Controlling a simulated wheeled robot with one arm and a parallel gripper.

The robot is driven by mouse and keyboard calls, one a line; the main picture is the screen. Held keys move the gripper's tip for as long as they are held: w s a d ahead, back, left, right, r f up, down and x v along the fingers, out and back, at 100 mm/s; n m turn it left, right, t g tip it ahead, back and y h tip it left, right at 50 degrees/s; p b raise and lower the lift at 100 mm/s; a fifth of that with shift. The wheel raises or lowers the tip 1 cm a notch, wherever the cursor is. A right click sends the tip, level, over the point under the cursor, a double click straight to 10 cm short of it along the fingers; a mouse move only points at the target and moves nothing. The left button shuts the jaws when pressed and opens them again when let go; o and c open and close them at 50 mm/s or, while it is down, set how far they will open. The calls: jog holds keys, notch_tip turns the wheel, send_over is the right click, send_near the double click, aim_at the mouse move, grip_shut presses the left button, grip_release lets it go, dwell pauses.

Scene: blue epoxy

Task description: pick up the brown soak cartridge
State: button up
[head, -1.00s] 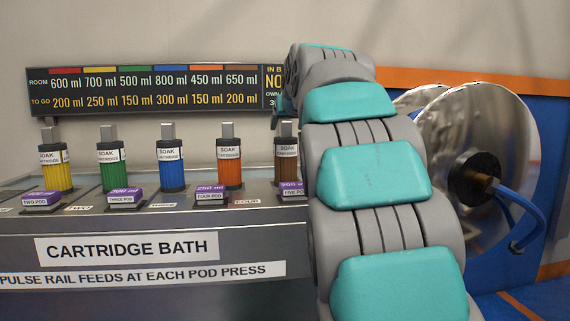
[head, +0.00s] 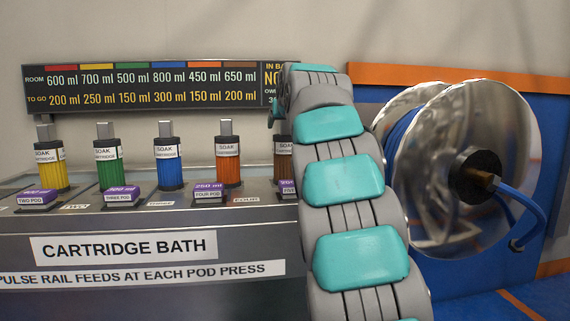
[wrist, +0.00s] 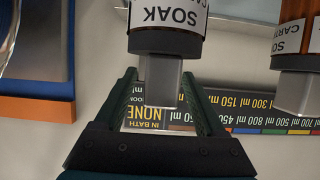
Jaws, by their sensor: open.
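The brown soak cartridge (head: 283,162) stands upright in the cartridge bath (head: 262,214), at the right end of the row. My arm hides its right part and its top in the head view. In the wrist view, which is upside down, its dark cap (wrist: 165,43) and white SOAK label show at the top, with its grey metal tab pointing down the picture. My gripper (wrist: 160,76) is open, its two green fingers on either side of the tab in the picture. I cannot tell whether they touch it. The head view hides the fingers behind my arm.
Orange (head: 228,162), blue (head: 168,163), green (head: 108,165) and yellow (head: 50,166) cartridges stand to the left; the orange one (wrist: 295,85) is nearest. Purple-topped pods (head: 208,191) sit in front. A sign (head: 150,88) is on the wall behind. A metal hose reel (head: 475,170) stands at right.

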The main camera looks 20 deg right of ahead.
jog(key=shift+w+d+f, duration=0.1)
jog(key=shift+w, duration=0.15)
grip_shut()
dwell(0.4)
dwell(0.9)
